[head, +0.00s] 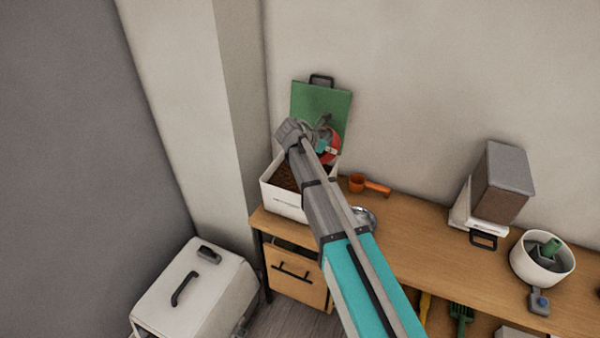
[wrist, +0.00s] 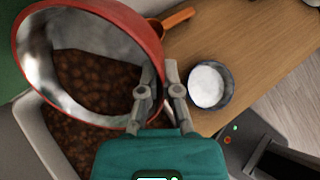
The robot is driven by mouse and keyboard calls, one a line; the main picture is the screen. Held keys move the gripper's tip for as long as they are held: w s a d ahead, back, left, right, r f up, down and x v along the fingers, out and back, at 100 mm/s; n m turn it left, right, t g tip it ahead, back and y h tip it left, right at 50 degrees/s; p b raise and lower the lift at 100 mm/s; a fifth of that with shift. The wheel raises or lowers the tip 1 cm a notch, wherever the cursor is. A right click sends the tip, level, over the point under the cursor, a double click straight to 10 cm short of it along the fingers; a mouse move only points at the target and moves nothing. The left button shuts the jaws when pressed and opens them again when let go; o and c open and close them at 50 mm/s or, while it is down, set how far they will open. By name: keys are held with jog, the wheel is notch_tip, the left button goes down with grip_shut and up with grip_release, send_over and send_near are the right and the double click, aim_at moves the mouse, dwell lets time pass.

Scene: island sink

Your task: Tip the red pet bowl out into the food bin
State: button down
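The red pet bowl (head: 333,152) is tilted above the food bin (head: 283,201) at the back left of the counter. In the wrist view the bowl (wrist: 108,12) shows a shiny metal inside with brown kibble against its lower side. My gripper (wrist: 158,72) is shut on the bowl's right rim, one finger on each side. The white bin holds brown kibble, and its rim (wrist: 35,135) shows under the bowl. In the head view my gripper (head: 322,140) and arm cover part of the bowl and bin. I see no kibble falling.
A green lid (head: 318,103) stands upright behind the bin. An orange scoop (head: 368,185) and small metal bowl (head: 363,217) are just right of it. A dispenser (head: 497,185) and white pot (head: 541,262) stand farther right. A white box (head: 195,295) is at lower left.

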aim_at(323, 156)
jog(key=shift+s+a+f+h+b, duration=0.1)
jog(key=shift+a+f+h+b, duration=0.15)
jog(key=shift+f+b, duration=0.7)
jog(key=shift+s+a+f+h+b, duration=0.1)
jog(key=shift+f+h+b, duration=0.35)
jog(key=shift+b, duration=0.75)
jog(key=shift+r+t, duration=0.15)
jog(key=shift+t, duration=0.15)
jog(key=shift+s+a+r+t+h+b, duration=0.2)
jog(key=shift+a+r+t+h+b, duration=0.25)
jog(key=shift+h+b, duration=0.35)
jog(key=shift+s+a+r+t+h+b, duration=0.15)
jog(key=shift+a+t+h+b, duration=0.1)
jog(key=shift+a+h+b, duration=0.55)
jog(key=shift+s+a+r+n+t+h+b, duration=0.1)
jog(key=shift+s+a+n+t+h+b, duration=0.2)
jog(key=shift+b, duration=0.35)
jog(key=shift+s+a+r+t+h+b, duration=0.1)
jog(key=shift+a+h+b, duration=0.2)
jog(key=shift+a+b, duration=0.25)
jog(key=shift+s+a+r+t+h+b, duration=0.1)
jog(key=shift+s+a+t+h+b, duration=0.15)
jog(key=shift+a+h+b, duration=0.65)
jog(key=shift+s+t+h+b, duration=0.15)
jog(key=shift+t+h+b, duration=0.25)
jog(key=shift+b, duration=1)
jog(key=shift+s+a+r+t+h+b, duration=0.15)
jog(key=shift+a+h+b, duration=0.3)
jog(key=shift+h+b, duration=0.55)
